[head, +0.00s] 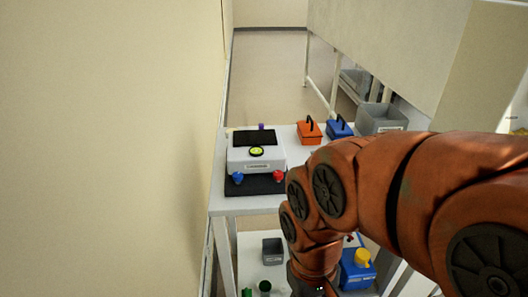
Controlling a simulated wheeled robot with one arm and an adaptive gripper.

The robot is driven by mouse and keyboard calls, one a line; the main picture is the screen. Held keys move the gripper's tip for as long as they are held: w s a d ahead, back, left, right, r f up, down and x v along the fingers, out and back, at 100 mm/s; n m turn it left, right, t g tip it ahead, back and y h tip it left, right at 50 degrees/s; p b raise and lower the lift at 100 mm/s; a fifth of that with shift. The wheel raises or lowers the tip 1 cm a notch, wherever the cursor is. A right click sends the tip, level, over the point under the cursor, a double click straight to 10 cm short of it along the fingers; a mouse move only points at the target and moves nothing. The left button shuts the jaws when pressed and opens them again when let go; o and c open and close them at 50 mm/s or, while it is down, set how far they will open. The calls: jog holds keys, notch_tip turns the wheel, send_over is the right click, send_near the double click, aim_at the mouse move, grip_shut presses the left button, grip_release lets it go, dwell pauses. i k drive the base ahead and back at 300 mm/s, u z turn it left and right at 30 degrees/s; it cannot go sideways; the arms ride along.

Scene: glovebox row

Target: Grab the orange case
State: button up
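The orange case (309,136) is a small box with a black handle on top. It stands on the white table's far part, left of a similar blue case (339,130). My orange-brown arm comes in from the right and bends down to the bottom edge. Its end runs out of the picture, so my gripper is not visible. No part of my arm touches the orange case in this view.
A white device (240,157) with a dark screen sits on the table's left, with blue and red knobs in front. A grey bin (379,118) stands at the back right. A lower shelf holds a grey box (272,252) and a blue container (357,272). A wall runs along the left.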

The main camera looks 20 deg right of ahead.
aim_at(309, 131)
jog(key=u, duration=0.1)
jog(key=k, duration=1)
jog(key=z, duration=0.7)
jog(key=i, duration=1.5)
jog(key=u, duration=0.8)
